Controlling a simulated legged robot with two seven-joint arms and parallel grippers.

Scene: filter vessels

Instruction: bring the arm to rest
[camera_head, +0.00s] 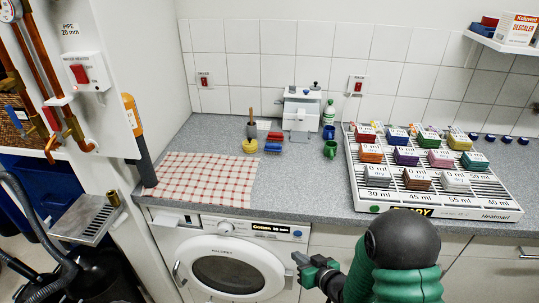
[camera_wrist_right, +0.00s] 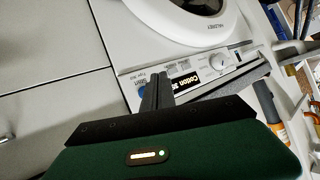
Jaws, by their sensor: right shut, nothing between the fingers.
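My right arm (camera_head: 398,262), green with a black rounded joint, comes up from the bottom of the head view. Its gripper (camera_head: 299,265) is in front of the counter's front side, just right of the washing machine's door, and holds nothing. In the right wrist view the gripper (camera_wrist_right: 156,88) has its dark fingers together, with the washing machine panel behind them. My left gripper is not in view.
The washing machine (camera_head: 284,231) is under the grey counter (camera_head: 310,190). A heatmat rack (camera_head: 440,210) with several coloured blocks stands at the right. A checked cloth (camera_head: 205,178) lies at the left.

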